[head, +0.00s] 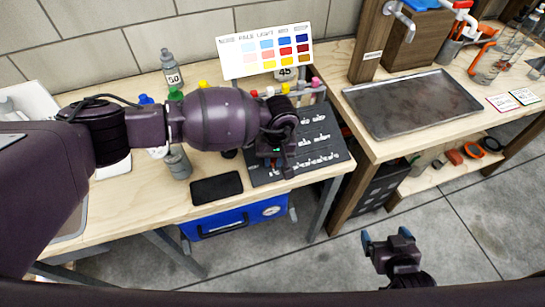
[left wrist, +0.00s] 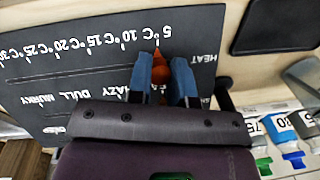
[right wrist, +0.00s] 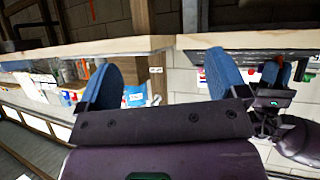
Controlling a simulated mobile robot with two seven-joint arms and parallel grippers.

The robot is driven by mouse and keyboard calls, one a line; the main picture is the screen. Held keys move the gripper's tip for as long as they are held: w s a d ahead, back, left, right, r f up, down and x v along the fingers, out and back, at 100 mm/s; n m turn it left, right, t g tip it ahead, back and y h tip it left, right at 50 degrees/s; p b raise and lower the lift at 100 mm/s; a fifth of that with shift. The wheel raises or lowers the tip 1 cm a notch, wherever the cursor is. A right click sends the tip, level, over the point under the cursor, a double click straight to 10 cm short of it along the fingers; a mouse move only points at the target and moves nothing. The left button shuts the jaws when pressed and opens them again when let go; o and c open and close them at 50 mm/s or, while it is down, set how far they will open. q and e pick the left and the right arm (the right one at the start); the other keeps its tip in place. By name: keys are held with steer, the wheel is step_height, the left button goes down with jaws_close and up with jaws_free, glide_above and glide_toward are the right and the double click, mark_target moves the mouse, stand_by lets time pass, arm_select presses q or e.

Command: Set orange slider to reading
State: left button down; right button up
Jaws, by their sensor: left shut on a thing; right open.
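A dark panel (head: 318,150) with white lettering lies on the left bench. In the left wrist view the panel (left wrist: 75,70) shows upside down, with a row of temperatures from 5°C upward, the word HEAT, and a lower row with DULL and MURKY. The orange slider (left wrist: 159,74) stands between the blue fingers of my left gripper (left wrist: 161,80), near the 5°C and 10°C marks. The gripper is shut on it. Its exact reading is hidden by the fingers. In the head view my left gripper (head: 276,160) covers the slider. My right gripper (head: 386,238) is open and empty above the floor.
A black phone-like slab (head: 216,188) lies left of the panel. A colour chart (head: 265,50), bottles and coloured caps stand behind. A blue case (head: 235,222) is under the bench. A metal tray (head: 411,103) sits on the right bench. Open floor lies in front.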

mark_target(319, 152)
arm_select(q)
steer(key=shift+w+d+f+b, duration=0.1)
steer(key=shift+w+d+b, duration=0.05)
steer(key=shift+d+b, duration=0.3)
steer(key=d+b, duration=0.1)
steer(key=d, duration=0.1)
steer(key=w+d+b, duration=0.2)
steer(key=d+b, duration=0.1)
steer(key=shift+d+f, duration=0.1)
steer(key=shift+d, duration=0.25)
steer(key=d+b, duration=0.1)
steer(key=d, duration=0.1)
steer(key=w+d+b, duration=0.1)
steer(key=d+b, duration=0.1)
steer(key=w+d+b, duration=0.1)
steer(key=d, duration=0.1)
steer(key=shift+d, duration=0.2)
steer(key=shift+w+d+r+b, duration=0.15)
steer(key=shift+d+r+b, duration=0.15)
steer(key=shift+b, duration=0.1)
steer(key=c, duration=1.2)
jaws_free()
steer(key=shift+o, duration=0.9)
arm_select(e)
step_height(319, 152, down, 10)
steer(key=shift+a+r+g, duration=0.15)
steer(key=shift+a+g, duration=0.2)
steer(key=shift+g, duration=0.05)
steer(key=shift+s, duration=0.1)
